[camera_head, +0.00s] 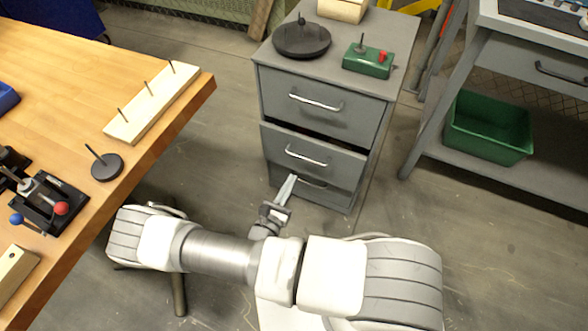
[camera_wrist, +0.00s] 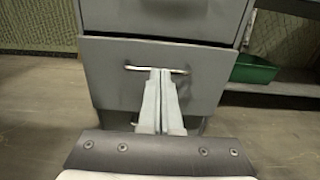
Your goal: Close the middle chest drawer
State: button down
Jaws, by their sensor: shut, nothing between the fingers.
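The grey chest (camera_head: 380,110) has a middle drawer (camera_head: 335,163) that stands partly out, with a dark gap above its front. Its silver bar handle (camera_head: 305,156) faces my arm. The middle drawer's front (camera_wrist: 205,88) and handle (camera_wrist: 180,71) fill the centre of the wrist view. My gripper (camera_head: 292,178) is shut and empty, in front of the drawer and just below its handle in the head view. In the wrist view the fingertips (camera_wrist: 160,73) overlap the handle's middle; whether they touch the front I cannot tell.
The top drawer (camera_head: 330,111) looks flush. The bottom drawer (camera_head: 338,193) is partly hidden. A dark round base (camera_head: 301,40) and a green control box (camera_head: 368,62) sit on the chest. A wooden table (camera_head: 60,60) stands left, and a grey bench with a green bin (camera_head: 487,130) right.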

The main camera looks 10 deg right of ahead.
aim_at(311, 144)
jog(key=b+x, duration=0.3)
jog(key=x, duration=0.8)
jog(key=shift+w+d+f, duration=0.1)
jog(key=shift+f, duration=0.05)
jog(key=shift+w+d+b, duration=0.35)
jog(key=shift+w, duration=0.15)
